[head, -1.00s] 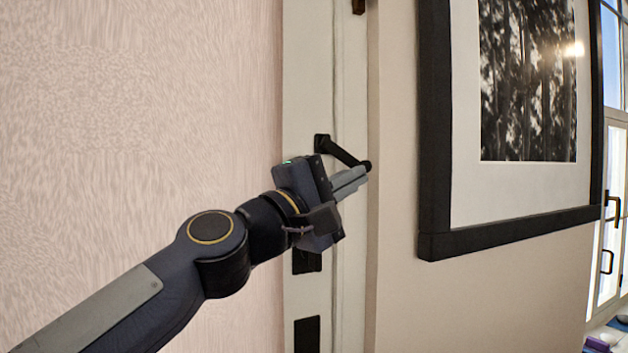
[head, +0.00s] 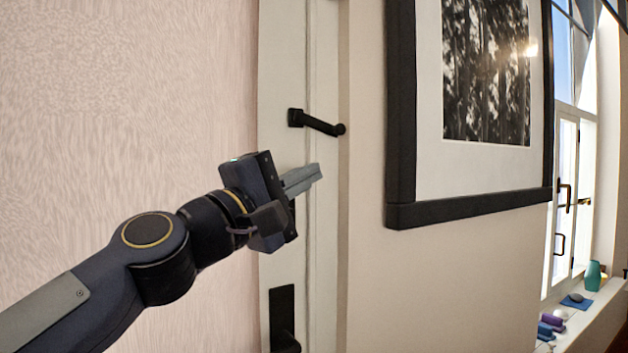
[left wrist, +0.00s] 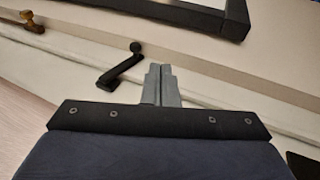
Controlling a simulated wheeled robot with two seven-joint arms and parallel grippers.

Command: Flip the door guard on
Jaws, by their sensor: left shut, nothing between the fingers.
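My right gripper is not in view.
A black-framed picture (head: 400,130) hangs on the wall to the right. A black door handle plate (head: 282,310) is lower on the door. A window with a sill (head: 590,315) holding small objects is at far right. A brass fitting (left wrist: 30,22) shows in the left wrist view.

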